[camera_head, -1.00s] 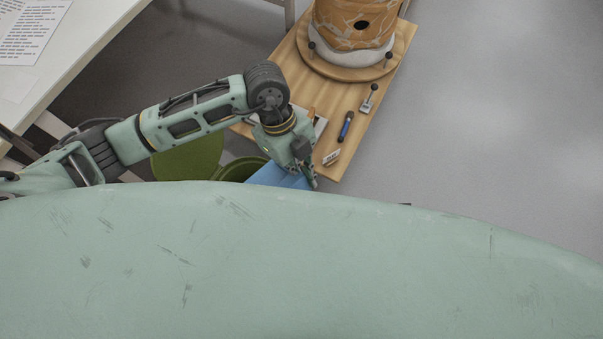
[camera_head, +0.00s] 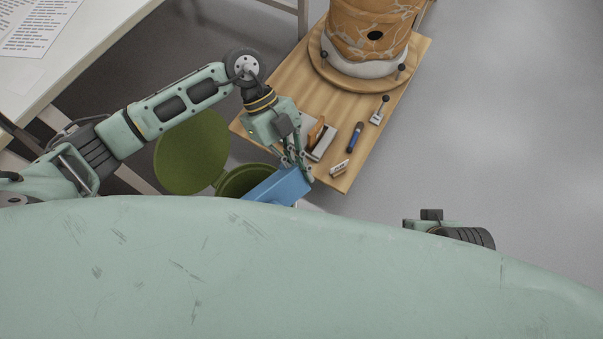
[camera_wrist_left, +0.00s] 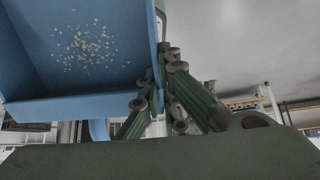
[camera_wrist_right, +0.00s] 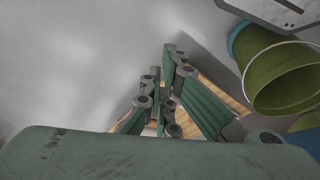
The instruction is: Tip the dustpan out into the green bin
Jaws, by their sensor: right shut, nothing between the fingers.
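The blue dustpan (camera_head: 281,187) is beside and partly over the green bin (camera_head: 238,182), whose round lid (camera_head: 191,152) stands open. My left gripper (camera_head: 302,172) is shut on the dustpan's edge. In the left wrist view the dustpan (camera_wrist_left: 55,85) fills the upper left, with many small pale crumbs (camera_wrist_left: 88,47) on its floor. The gripper's fingers (camera_wrist_left: 158,80) meet at its side wall. My right gripper (camera_wrist_right: 165,85) is shut and empty; its fingertips are outside the head view. My own body hides the lower part of the bin.
A white table (camera_head: 60,55) is at upper left. An olive bucket-like container with a wire handle (camera_wrist_right: 280,80) shows in the right wrist view. Floor at right is clear.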

